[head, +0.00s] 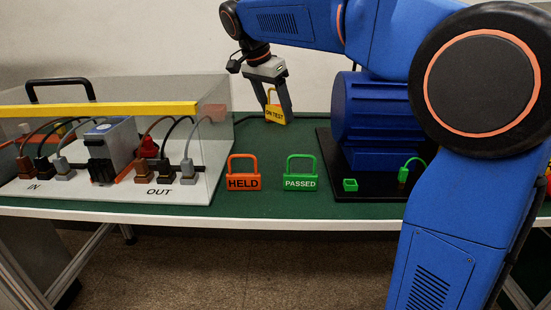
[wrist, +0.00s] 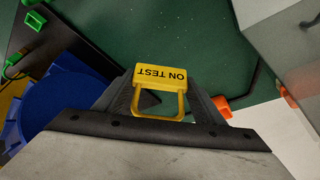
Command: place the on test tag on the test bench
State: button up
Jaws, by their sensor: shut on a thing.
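The yellow ON TEST tag (head: 275,114) is held by its loop handle between the fingers of my gripper (head: 278,100), which is shut on it. It hangs above the green bench top (head: 250,194), toward the back; I cannot tell whether its lower edge touches the surface. In the wrist view the tag (wrist: 161,77) shows its lettering upside down, with a finger on either side of the handle. The red-orange HELD tag (head: 243,182) and the green PASSED tag (head: 301,184) stand upright near the bench's front edge.
A clear-walled box (head: 212,150) with cables, plugs and a yellow bar stands on the left. A blue motor (head: 375,110) sits on a black plate at the right, with a small green block (head: 350,185) on it. Green bench is free between them behind the tags.

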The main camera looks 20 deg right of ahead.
jog(key=shift+w+d+f, duration=0.1)
jog(key=shift+w+f, duration=0.1)
jog(key=shift+f, duration=4.8)
jog(key=shift+f, duration=0.1)
jog(key=o, duration=1)
jog(key=v, duration=1.2)
